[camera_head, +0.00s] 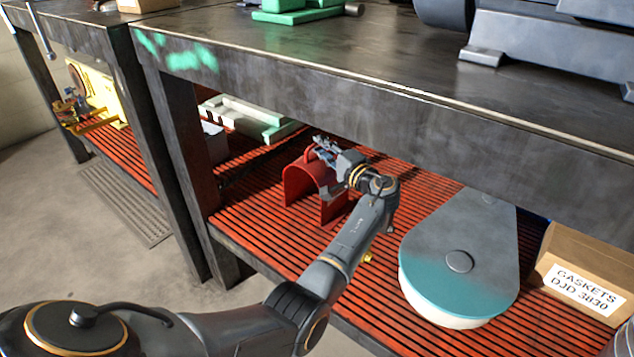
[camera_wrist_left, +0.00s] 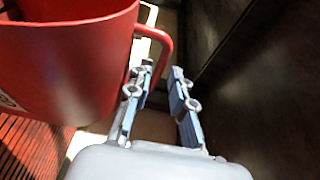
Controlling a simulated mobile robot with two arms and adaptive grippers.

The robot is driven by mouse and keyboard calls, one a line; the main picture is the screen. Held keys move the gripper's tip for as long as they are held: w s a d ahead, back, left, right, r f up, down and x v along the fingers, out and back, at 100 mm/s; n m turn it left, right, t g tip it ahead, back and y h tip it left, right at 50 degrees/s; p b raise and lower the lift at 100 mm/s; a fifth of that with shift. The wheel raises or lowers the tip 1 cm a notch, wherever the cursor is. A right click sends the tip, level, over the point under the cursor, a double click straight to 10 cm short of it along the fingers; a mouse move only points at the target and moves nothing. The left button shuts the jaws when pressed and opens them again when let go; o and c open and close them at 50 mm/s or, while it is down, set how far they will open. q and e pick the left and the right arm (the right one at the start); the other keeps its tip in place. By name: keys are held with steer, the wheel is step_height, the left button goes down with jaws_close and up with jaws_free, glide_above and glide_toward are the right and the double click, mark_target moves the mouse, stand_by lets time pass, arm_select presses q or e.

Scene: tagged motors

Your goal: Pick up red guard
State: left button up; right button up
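The red guard (camera_head: 301,181) is a curved, arch-shaped red shell standing on the slatted red lower shelf under the workbench. It fills the upper left of the left wrist view (camera_wrist_left: 65,65), where its loop handle (camera_wrist_left: 168,45) sticks out to the right. My left gripper (camera_head: 326,150) reaches under the bench top to the top of the guard, by the handle. In the left wrist view its two fingers (camera_wrist_left: 160,82) are apart, with the handle close to their tips. I cannot tell whether they touch it. My right gripper is not in view.
The bench top edge (camera_head: 350,88) hangs over the shelf close above my left arm. A grey and teal cover (camera_head: 465,255) and a gaskets box (camera_head: 585,275) sit to the right. A bench leg (camera_head: 180,165) stands to the left. Pale green parts (camera_head: 248,117) lie behind.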

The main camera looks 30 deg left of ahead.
arm_select(q)
steer(key=x, duration=0.3)
steer(key=shift+f+b, duration=0.15)
steer(key=shift+b, duration=0.15)
jaws_close()
steer(key=shift+r, duration=0.3)
